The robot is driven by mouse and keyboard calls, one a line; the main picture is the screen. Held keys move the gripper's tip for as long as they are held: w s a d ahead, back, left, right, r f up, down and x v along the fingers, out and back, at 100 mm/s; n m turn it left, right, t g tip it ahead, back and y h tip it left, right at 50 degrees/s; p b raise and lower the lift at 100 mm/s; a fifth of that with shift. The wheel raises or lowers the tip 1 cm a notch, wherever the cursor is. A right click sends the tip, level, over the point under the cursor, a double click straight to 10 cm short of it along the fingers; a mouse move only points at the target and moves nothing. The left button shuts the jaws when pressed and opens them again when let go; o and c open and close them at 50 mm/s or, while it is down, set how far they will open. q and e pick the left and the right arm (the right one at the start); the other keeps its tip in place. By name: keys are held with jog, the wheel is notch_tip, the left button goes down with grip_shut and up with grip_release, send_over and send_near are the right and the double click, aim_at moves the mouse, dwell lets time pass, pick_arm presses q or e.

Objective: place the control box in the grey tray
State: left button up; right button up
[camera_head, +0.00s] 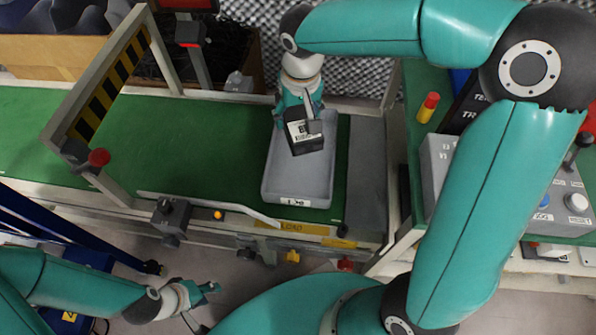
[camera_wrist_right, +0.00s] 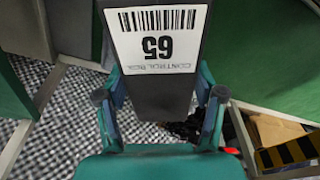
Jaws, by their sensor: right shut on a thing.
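The control box (camera_head: 306,137) is a dark block with a white label. In the right wrist view the box (camera_wrist_right: 155,95) fills the space between my fingers, and its label shows a barcode, "65" and "CONTROL BOX". My right gripper (camera_head: 303,106) is shut on it; its fingers (camera_wrist_right: 160,96) lie on both sides. The grey tray (camera_head: 298,182) lies on the green conveyor belt. The box overlaps the tray's far half in the head view; I cannot tell how high above the tray floor it is. My left gripper (camera_head: 206,289) is low at the left, away from the tray, with its fingers unclear.
A striped gate (camera_head: 108,80) with a red knob spans the belt to the left. A thin guide rail (camera_head: 210,206) runs along the belt's near edge. A table with a grey control panel (camera_head: 560,200) and a red-yellow cylinder (camera_head: 428,107) stands to the right.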

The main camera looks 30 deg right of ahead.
jog(key=shift+s+f+b, duration=0.25)
jog(key=shift+f+b, duration=0.2)
jog(key=shift+f, duration=0.35)
jog(key=b, duration=0.5)
send_over(299, 174)
notch_tip(299, 174, down, 14)
jog(key=shift+s+r, duration=0.1)
jog(key=shift+r, duration=0.05)
notch_tip(299, 174, down, 6)
jog(key=shift+r+b, duration=0.1)
jog(key=shift+b, duration=0.75)
pick_arm(q)
notch_tip(299, 174, down, 8)
jog(key=shift+f, duration=0.25)
pick_arm(e)
jog(key=shift+r, duration=0.1)
jog(key=shift+f, duration=0.2)
pick_arm(q)
jog(key=shift+f, duration=0.1)
pick_arm(e)
jog(key=o, duration=1.4)
jog(key=shift+r, duration=0.1)
